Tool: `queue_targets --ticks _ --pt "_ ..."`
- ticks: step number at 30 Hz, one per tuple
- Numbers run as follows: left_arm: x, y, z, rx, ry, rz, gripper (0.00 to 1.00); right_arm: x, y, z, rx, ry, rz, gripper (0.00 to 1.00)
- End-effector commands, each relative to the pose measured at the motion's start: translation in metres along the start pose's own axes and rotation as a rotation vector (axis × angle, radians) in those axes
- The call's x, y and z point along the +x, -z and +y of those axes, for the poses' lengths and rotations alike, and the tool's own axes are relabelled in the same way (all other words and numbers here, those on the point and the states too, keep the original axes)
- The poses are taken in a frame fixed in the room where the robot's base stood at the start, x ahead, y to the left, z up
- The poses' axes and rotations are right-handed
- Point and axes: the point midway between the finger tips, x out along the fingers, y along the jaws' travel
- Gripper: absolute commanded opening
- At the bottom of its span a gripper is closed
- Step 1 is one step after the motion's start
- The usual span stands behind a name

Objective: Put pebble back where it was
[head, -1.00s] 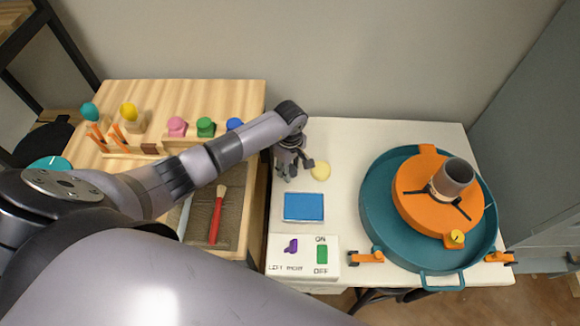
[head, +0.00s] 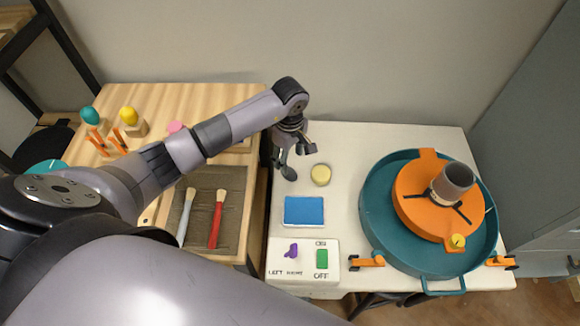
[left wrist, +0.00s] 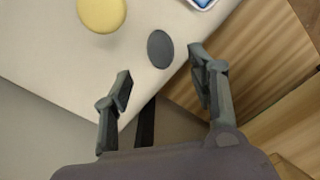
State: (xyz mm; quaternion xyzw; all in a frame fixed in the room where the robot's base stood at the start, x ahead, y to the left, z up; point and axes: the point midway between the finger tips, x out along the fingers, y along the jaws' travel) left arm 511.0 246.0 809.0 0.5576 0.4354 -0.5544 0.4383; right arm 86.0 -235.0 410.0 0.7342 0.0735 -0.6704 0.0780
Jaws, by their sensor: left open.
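The pebble is a dark grey, flat oval (left wrist: 160,48) in the left wrist view, lying on the white table (left wrist: 60,45) just beyond my fingertips. In the head view a dark oval (head: 289,173) below my fingers seems to be the same pebble, partly merged with the gripper. My left gripper (head: 296,155) is above the table, left of the yellow round sponge (head: 321,174). Its two fingers (left wrist: 160,76) are apart with nothing between them. My right gripper is in neither view.
A blue pad (head: 304,211) and a switch panel (head: 303,260) lie nearer the front. A teal basin (head: 375,235) with an orange wheel (head: 420,205) fills the table's right. Left, a wooden bench (head: 230,95) holds brushes (head: 216,218) and colored knobs, partly hidden by my arm.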

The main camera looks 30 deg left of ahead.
Motion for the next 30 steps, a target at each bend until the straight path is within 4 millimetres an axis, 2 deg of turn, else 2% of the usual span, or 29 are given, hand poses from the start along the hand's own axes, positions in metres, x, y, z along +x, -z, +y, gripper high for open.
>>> queue_targets --ticks 3,9,30 --pt "-0.022 0.001 0.001 0.001 -0.004 0.003 0.53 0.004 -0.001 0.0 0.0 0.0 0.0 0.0" --pt "-0.041 0.0 0.0 0.0 0.0 0.001 0.53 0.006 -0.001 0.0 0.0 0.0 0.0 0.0" --pt "-0.044 0.0 0.0 -0.001 0.001 0.0 0.53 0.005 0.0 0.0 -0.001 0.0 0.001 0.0"
